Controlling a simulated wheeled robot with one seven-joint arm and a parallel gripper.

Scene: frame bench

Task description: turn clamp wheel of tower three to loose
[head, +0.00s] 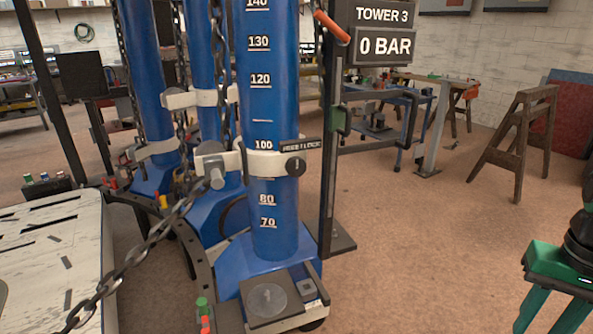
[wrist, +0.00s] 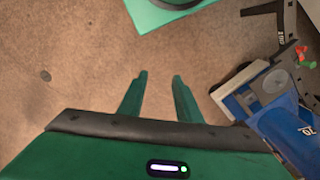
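The front blue tower (head: 272,100) has a white clamp band (head: 262,164) around it, between the 80 and 100 marks. A round black wheel (head: 293,166) sits at the band's right side, below a black plate whose small lettering looks like FREE/LOCK. The wheel's turned setting is too small to tell. A sign (head: 383,15) reads TOWER 3, above 0 BAR. My green gripper (head: 552,312) is at the lower right, well apart from the wheel, its fingertips cut off. In the wrist view my gripper (wrist: 160,75) points at the floor, fingers apart and empty.
A heavy chain (head: 150,245) hangs across the left front. A black post (head: 333,130) stands just right of the tower. The tower's base (wrist: 242,103) is right of my fingers in the wrist view. Open brown floor (head: 410,260) lies between tower and gripper.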

